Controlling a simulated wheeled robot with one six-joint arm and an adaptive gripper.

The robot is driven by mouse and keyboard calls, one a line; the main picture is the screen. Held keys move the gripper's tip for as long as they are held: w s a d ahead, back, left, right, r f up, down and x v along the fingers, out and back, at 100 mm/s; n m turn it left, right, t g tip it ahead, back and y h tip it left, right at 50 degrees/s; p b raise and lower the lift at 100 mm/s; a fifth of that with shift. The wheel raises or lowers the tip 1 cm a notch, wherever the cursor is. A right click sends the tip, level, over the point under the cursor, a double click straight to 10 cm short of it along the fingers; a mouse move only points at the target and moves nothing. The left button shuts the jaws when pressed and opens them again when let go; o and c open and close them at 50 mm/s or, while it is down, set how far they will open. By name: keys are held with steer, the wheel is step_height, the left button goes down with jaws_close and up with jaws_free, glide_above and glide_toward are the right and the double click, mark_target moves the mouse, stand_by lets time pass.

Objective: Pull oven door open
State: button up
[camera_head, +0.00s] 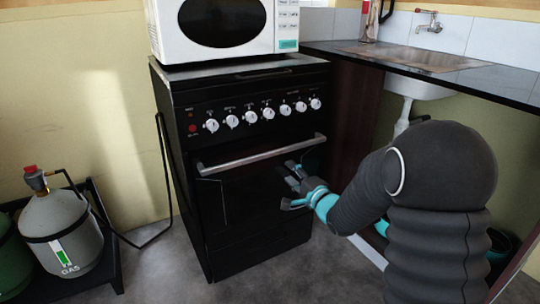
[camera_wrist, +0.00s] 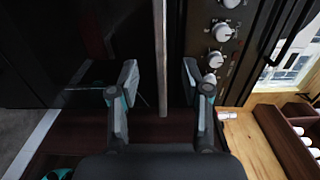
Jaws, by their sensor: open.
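The black oven (camera_head: 240,200) stands against the wall, and its door (camera_head: 240,195) looks shut. A straight silver handle (camera_head: 255,157) runs across the top of the door, below the row of white knobs. My gripper (camera_head: 288,184) is open in front of the door, near the handle's right part, and appears slightly below it. In the wrist view, the handle (camera_wrist: 161,55) runs between the two spread fingers of my gripper (camera_wrist: 161,84). No finger clearly touches it; the depth gap is hard to tell.
A white microwave (camera_head: 225,28) sits on the oven. A dark counter (camera_head: 480,78) with a sink (camera_head: 415,57) stands at the right, close to my arm. A gas cylinder (camera_head: 62,230) stands at the left. The floor (camera_head: 180,275) before the oven is clear.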

mark_target(271, 155)
steer(key=x, duration=1.3)
steer(key=shift+w+a+p, duration=0.25)
steer(key=shift+w+p, duration=0.05)
steer(key=shift+p, duration=0.1)
jaws_close()
